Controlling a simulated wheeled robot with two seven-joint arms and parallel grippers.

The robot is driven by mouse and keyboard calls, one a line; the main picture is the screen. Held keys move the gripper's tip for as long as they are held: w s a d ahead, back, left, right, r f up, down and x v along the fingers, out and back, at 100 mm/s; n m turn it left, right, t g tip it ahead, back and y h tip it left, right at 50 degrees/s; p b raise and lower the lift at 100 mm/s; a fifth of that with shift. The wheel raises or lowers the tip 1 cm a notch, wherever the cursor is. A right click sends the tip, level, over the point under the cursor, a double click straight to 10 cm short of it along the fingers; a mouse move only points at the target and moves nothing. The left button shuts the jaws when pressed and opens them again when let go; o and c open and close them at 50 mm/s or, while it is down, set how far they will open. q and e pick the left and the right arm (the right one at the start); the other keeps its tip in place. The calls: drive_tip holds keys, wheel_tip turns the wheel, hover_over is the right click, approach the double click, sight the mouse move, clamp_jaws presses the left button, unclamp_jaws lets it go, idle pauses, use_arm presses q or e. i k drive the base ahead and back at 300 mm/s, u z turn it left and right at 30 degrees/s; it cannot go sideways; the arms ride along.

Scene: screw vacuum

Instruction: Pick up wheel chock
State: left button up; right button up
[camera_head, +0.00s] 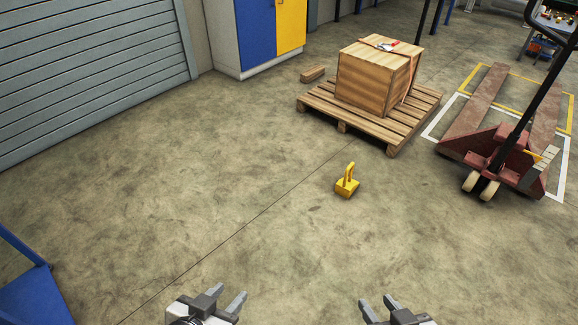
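The wheel chock is most likely the small yellow block with an upright loop handle (346,186), standing on the bare floor right of the middle. A brown wooden block (313,74) also lies on the floor beside the pallet. My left gripper (226,297) is at the bottom edge, open and empty, its two fingers apart. My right gripper (378,309) is at the bottom edge, open and empty, below the yellow block in the picture. Both grippers are well apart from the yellow block.
A wooden pallet (389,139) with a wooden crate (363,80) stands behind the yellow block. A red pallet jack (511,159) stands at the right. A cabinet (257,35) and a shutter (85,70) line the back left. A blue object (32,299) is at lower left. The middle floor is clear.

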sight(345, 187)
drive_tip(key=u, duration=0.5)
drive_tip(key=i, duration=1.25)
drive_tip(key=z, duration=0.65)
drive_tip(key=i, duration=1.3)
drive_tip(key=u, duration=0.65)
drive_tip(key=i, duration=0.8)
drive_tip(key=z, duration=2.85)
